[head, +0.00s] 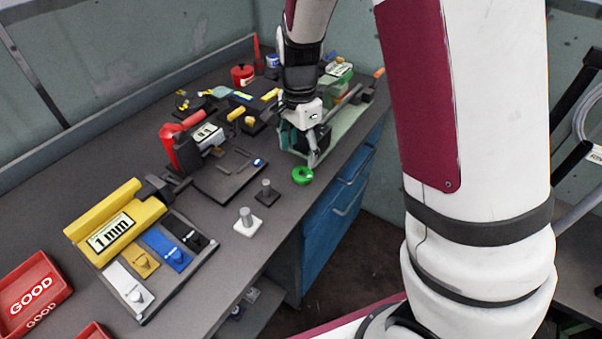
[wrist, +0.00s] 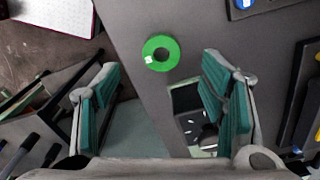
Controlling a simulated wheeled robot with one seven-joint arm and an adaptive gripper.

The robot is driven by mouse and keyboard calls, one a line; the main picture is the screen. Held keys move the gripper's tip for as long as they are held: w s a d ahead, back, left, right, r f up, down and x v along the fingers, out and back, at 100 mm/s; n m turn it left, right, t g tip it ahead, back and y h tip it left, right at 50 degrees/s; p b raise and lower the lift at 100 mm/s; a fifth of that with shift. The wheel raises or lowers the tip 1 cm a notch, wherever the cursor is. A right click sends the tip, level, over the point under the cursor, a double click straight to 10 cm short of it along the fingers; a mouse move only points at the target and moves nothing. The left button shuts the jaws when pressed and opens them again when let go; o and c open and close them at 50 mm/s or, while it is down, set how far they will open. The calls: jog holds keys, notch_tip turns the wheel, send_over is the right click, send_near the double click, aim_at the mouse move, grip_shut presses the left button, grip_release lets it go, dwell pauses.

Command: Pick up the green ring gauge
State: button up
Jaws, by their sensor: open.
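The green ring gauge (head: 302,175) lies flat on the grey workbench close to its front edge in the head view. In the wrist view the green ring gauge (wrist: 161,53) shows whole, with a dark hole and a small white label. My gripper (head: 313,150) hangs just behind the ring in the head view, apart from it. In the wrist view my gripper (wrist: 160,85) is open, its teal finger pads wide apart and empty. The ring is ahead of the fingertips, between their lines.
A white post (head: 246,222) and a dark post (head: 266,192) on small bases stand left of the ring. A yellow 1 mm block (head: 115,225) and a red GOOD tray (head: 32,295) are farther left.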

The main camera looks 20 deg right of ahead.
aim_at(300, 171)
jog(key=shift+w+f, duration=0.1)
jog(key=shift+f, duration=3.75)
jog(key=c, duration=1.4)
